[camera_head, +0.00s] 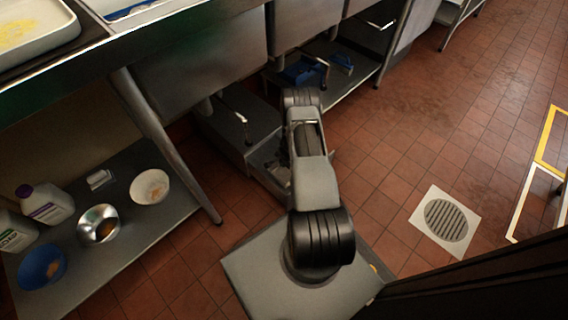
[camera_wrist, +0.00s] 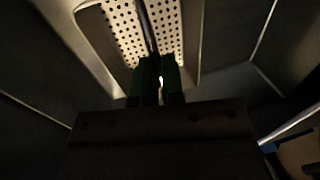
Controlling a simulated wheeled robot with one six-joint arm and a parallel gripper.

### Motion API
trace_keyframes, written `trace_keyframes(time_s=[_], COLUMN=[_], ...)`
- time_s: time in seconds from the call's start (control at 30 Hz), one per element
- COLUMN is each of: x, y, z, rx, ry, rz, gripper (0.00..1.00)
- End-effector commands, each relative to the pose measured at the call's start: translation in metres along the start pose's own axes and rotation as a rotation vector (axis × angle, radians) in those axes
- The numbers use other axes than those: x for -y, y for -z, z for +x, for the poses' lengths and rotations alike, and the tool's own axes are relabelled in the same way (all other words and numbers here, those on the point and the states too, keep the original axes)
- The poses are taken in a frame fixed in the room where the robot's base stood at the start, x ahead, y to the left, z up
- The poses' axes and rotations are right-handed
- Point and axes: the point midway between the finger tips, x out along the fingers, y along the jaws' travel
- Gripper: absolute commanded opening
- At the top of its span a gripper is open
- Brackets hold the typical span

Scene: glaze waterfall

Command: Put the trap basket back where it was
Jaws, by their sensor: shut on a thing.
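The trap basket shows in the wrist view as a pale perforated surface (camera_wrist: 122,30) with rows of dark holes. A narrow bar (camera_wrist: 150,35) runs up its middle, and its lower end meets my fingers. My gripper (camera_wrist: 160,72) is shut on the basket at this bar. In the head view my arm hides the gripper, and I cannot make out the basket. A low grey metal box (camera_head: 238,128) stands on the floor under the sinks, left of my arm. The wrist view is dark, so I cannot tell whether the basket touches anything beneath it.
A low shelf (camera_head: 155,212) at left holds bowls and bottles. A table leg (camera_head: 165,150) slants down between that shelf and the box. Blue items (camera_head: 303,73) lie on a shelf beyond my arm. A floor drain (camera_head: 446,220) lies at right, where the tiled floor is mostly clear.

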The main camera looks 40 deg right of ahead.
Motion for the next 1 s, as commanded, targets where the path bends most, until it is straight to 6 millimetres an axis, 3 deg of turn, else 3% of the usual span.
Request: trace_keyframes(time_s=[0.13, 0.17, 0.4, 0.73, 1.0], x=[-0.001, -0.001, 0.0, 0.001, 0.001], y=[0.0, 0.0, 0.0, 0.0, 0.001], z=[0.003, 0.002, 0.002, -0.003, -0.051], rx=[0.0, 0.0, 0.0, 0.0, -0.001], ry=[0.0, 0.0, 0.0, 0.0, 0.001], rz=[0.0, 0.0, 0.0, 0.0, 0.002], gripper=[0.0, 0.11, 0.34, 0.34, 0.34])
